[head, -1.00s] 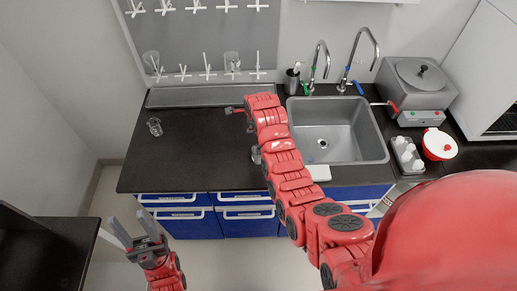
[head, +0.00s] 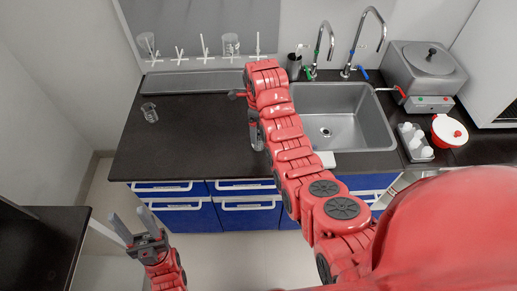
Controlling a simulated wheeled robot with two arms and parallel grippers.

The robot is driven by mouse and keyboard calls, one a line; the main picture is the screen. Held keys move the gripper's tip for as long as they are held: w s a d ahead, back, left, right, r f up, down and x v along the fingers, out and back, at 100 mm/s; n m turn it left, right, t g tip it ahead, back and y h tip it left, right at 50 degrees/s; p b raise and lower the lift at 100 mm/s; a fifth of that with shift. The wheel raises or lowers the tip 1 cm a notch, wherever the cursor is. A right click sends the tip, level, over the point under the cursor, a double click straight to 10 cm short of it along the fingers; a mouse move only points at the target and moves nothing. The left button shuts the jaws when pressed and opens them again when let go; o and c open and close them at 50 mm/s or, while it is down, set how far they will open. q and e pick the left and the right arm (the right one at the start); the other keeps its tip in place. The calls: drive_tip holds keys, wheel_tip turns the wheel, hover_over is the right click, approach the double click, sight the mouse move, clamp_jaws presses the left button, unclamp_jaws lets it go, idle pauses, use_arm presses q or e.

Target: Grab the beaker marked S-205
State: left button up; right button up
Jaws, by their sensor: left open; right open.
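A clear glass beaker (head: 150,112) stands upright on the left part of the black counter. Two more glass beakers hang on the drying rack, one at its left (head: 147,43) and one near its middle (head: 231,44). No S-205 label is readable on any of them. A small part of another glass thing shows beside my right arm on the counter; the arm hides most of it. My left gripper (head: 130,226) is open and empty, low in front of the counter. My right gripper (head: 240,94) is over the back of the counter, its fingers mostly hidden behind my arm.
The black counter (head: 190,150) is clear between the beaker and my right arm. A sink (head: 345,118) with two taps lies right of the arm. A grey bath (head: 422,70), a bottle rack (head: 415,141) and a red-white pot (head: 449,130) stand further right.

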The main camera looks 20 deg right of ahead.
sight(258, 141)
wheel_tip(258, 141, down, 2)
wheel_tip(258, 141, down, 4)
drive_tip(key=p, duration=0.3)
drive_tip(key=shift+r, duration=0.25)
drive_tip(key=shift+f, duration=0.85)
drive_tip(key=shift+c, duration=0.2)
drive_tip(key=c, duration=1.4)
